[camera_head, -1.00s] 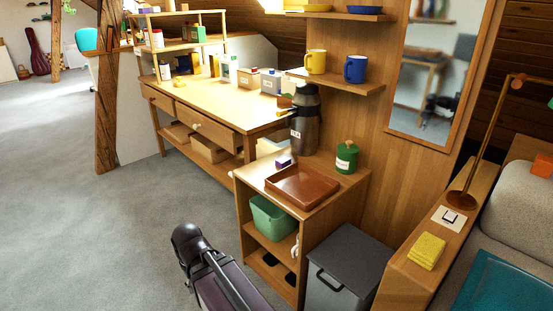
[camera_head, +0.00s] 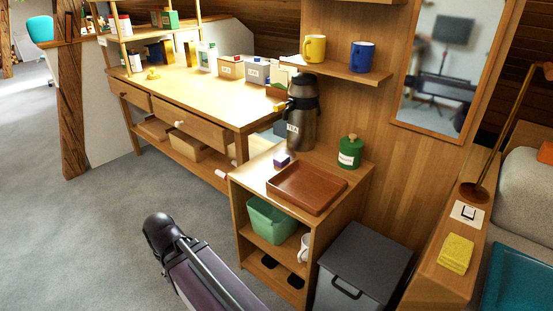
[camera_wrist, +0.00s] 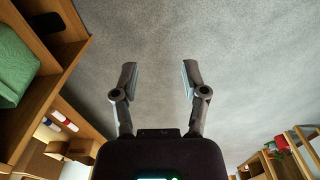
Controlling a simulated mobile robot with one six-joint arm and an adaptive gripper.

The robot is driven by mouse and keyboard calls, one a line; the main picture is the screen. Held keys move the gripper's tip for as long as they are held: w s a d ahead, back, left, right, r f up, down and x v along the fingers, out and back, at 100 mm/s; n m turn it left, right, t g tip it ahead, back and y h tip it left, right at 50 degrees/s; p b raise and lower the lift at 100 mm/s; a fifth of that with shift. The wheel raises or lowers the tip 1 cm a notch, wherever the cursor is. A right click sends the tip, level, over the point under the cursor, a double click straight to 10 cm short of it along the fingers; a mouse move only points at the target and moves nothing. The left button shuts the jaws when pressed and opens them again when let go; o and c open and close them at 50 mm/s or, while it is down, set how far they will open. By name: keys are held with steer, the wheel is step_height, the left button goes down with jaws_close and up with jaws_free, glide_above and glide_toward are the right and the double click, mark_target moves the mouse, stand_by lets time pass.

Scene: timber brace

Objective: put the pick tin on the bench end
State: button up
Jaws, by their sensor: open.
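The wooden bench (camera_head: 205,92) stands at the back left in the head view, with boxes and small items on top. Its near right end meets the low cabinet (camera_head: 340,192). No thing is clearly readable as the pick tin.
A brown tray (camera_head: 306,187) covers much of the cabinet top, with a dark flask (camera_head: 302,115) behind it. A green bin (camera_head: 272,219) sits on the cabinet shelf. A grey lidded box (camera_head: 362,265) stands right of the cabinet. Carpet (camera_head: 90,230) is free at left.

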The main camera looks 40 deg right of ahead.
steer(key=shift+w, duration=0.2)
steer(key=o, duration=0.6)
steer(key=shift+w+d, duration=0.1)
steer(key=w+d+r+n+t+h+p, duration=0.1)
steer(key=w+d+r+n+h+p, duration=0.25)
steer(key=d, duration=0.65)
steer(key=w+d+r+n+h+p, duration=0.1)
steer(key=w+d+r+n+p, duration=0.35)
steer(key=d, duration=0.65)
steer(key=w+d+r+n+h+p, duration=0.1)
steer(key=d+r+n, duration=0.2)
steer(key=d, duration=0.5)
steer(key=w+d+r+n+h+p, duration=0.1)
steer(key=d+r+n+h, duration=0.1)
steer(key=d, duration=0.6)
steer(key=w+d+r+n+h+p, duration=0.1)
steer(key=d+r+n, duration=0.3)
steer(key=d+n, duration=0.2)
steer(key=d, duration=0.2)
steer(key=shift+d, duration=0.3)
steer(key=shift+h, duration=0.25)
